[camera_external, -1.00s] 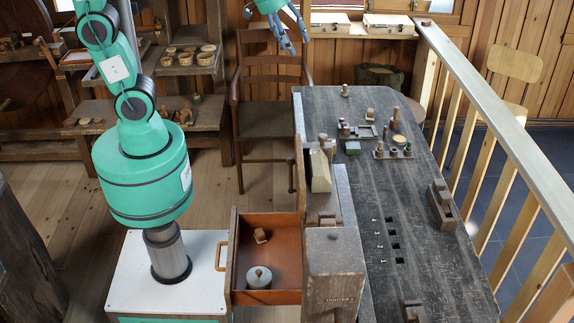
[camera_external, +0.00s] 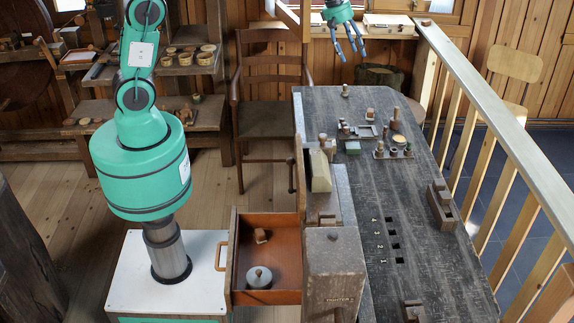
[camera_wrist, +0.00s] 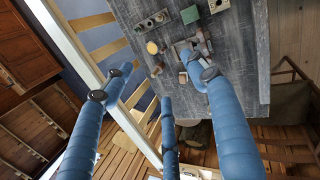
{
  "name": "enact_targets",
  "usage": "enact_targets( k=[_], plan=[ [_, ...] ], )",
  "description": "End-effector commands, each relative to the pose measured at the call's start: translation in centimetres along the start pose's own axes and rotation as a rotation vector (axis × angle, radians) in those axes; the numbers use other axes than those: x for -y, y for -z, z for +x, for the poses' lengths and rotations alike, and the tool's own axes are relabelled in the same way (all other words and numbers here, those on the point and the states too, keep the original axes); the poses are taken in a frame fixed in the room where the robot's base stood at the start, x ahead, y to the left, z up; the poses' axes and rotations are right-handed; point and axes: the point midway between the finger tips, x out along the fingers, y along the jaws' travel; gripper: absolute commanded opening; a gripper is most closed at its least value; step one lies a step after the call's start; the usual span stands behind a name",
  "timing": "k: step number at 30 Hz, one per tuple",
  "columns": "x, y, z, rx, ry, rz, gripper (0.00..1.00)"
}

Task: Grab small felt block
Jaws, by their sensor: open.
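A small green block (camera_external: 353,147), which may be the felt block, lies on the dark workbench (camera_external: 340,215) near several wooden pieces. It also shows in the wrist view (camera_wrist: 190,15), near the top edge. My gripper (camera_external: 349,50) is above and beyond the bench's far end, well apart from the block. Its three blue fingers are spread and empty. In the wrist view my gripper (camera_wrist: 167,84) points towards the bench, with the block beyond the fingertips.
Turned wooden pegs and a round-topped piece (camera_external: 397,141) stand close to the green block. A wooden railing (camera_external: 500,110) runs along the bench's right side. The middle of the bench is mostly clear.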

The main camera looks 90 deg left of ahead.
Motion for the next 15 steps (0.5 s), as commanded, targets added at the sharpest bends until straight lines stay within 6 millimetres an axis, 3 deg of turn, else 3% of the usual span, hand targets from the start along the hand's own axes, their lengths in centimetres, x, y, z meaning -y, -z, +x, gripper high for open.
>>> enact_targets(
  k=[7,15],
  plan=[
    [-3.4,5.2,5.8,0.002,0.009,-0.255,0.58],
    [-5.7,11.2,12.6,0.004,0.015,-0.537,0.58]
  ],
)
